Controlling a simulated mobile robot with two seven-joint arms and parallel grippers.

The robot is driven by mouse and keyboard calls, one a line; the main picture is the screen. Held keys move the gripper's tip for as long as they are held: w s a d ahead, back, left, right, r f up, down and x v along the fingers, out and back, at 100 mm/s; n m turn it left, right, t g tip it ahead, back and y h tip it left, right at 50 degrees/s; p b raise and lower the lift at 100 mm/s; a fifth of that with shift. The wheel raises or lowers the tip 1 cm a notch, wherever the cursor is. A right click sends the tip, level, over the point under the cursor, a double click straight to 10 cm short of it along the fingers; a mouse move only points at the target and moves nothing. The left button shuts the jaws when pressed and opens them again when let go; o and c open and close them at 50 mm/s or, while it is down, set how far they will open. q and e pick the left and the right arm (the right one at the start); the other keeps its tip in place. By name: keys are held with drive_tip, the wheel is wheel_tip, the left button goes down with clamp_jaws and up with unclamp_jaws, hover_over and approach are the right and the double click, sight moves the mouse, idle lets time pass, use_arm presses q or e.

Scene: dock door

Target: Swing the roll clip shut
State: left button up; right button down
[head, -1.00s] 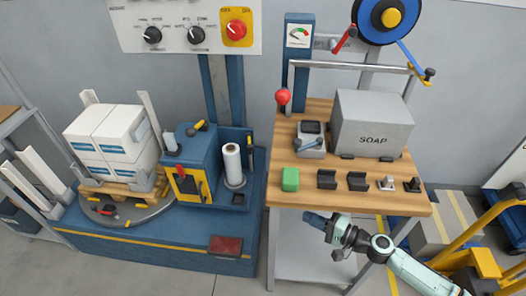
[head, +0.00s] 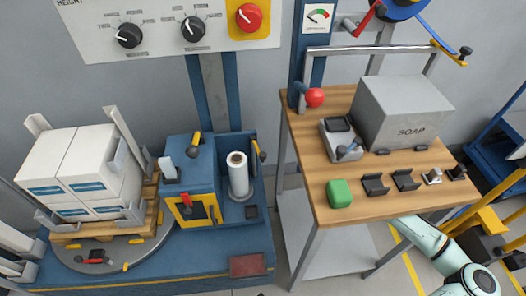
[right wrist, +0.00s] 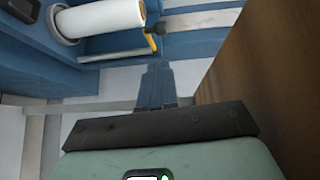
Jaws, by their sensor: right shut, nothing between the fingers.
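The white film roll (head: 238,176) stands upright in the blue wrapper carriage; in the right wrist view the roll (right wrist: 105,17) lies across the upper left. The roll clip, a yellow bar with a dark knob (head: 258,150), is at the right of the roll in the head view, beside it and not across it. In the right wrist view the clip (right wrist: 151,40) is near the roll's end. My right gripper (right wrist: 157,72) is shut and empty, apart from the clip. In the head view the tabletop hides its fingers. My left gripper is not in view.
The wooden worktable (head: 320,170) stands right of the wrapper, its side close to my right gripper in the wrist view. It bears a soap box (head: 405,110) and a green block (head: 339,193). A pallet of white boxes (head: 85,165) stands on the turntable at left.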

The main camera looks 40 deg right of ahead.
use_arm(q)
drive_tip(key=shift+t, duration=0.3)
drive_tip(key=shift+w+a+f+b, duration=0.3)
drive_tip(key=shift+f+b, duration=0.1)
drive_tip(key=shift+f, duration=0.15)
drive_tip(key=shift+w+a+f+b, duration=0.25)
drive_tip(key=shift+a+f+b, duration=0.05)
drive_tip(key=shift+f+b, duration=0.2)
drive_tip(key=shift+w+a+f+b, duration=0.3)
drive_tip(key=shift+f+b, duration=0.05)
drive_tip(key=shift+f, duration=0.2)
use_arm(e)
drive_tip(key=x, duration=0.9)
drive_tip(key=shift+w, duration=0.4)
drive_tip(key=shift+a+r, duration=0.15)
